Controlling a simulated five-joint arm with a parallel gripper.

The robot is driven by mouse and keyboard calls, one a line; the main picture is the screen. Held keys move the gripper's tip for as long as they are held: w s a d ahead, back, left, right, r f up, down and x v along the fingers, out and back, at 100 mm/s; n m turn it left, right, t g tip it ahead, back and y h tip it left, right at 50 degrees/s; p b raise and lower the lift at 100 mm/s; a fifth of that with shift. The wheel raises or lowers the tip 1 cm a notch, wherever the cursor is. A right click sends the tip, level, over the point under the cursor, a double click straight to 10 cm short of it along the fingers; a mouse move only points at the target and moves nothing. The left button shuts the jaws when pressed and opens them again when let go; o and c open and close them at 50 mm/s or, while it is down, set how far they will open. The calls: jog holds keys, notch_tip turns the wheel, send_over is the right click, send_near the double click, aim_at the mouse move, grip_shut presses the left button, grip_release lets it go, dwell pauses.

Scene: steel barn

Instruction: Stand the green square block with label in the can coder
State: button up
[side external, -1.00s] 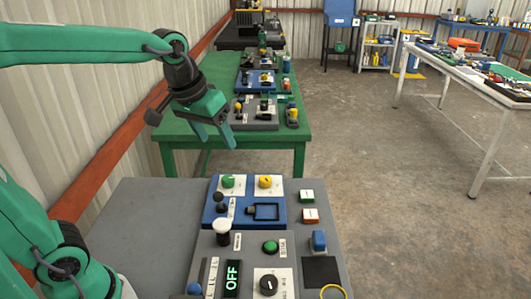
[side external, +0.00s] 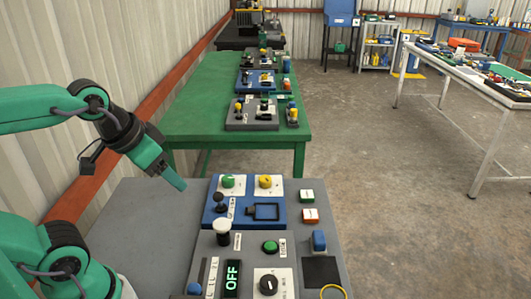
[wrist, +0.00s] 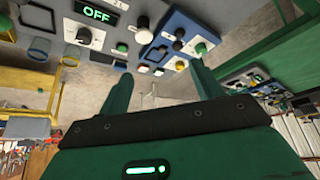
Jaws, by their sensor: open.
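The green square block (side external: 307,196) with a white label on top lies on the grey table, right of the blue panel. It is small in the wrist view, where I cannot surely tell it from its neighbour. A black square frame (side external: 265,203) on the blue panel is a square holder; I cannot tell whether it is the can coder. It also shows in the wrist view (wrist: 155,54). My gripper (side external: 179,184) is above the table's left part, left of the blue panel and apart from block and frame. Its fingers (wrist: 160,80) stand open and empty in the wrist view.
Knobs and a black-ball lever (side external: 220,198) stand on the blue panel (side external: 212,218). A grey panel (side external: 255,245) with a white-topped plunger (side external: 222,227) is nearer. The table's left part (side external: 150,225) is bare.

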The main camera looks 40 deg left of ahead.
jog(key=w+r+n+g, duration=0.15)
jog(key=w+r, duration=0.25)
jog(key=w, duration=0.5)
jog(key=n+g, duration=0.4)
jog(key=n, duration=0.3)
send_over(307, 195)
notch_tip(307, 195, down, 20)
jog(key=shift+w+f+n, duration=0.15)
jog(key=shift+f+n, duration=0.1)
jog(key=shift+f, duration=1.35)
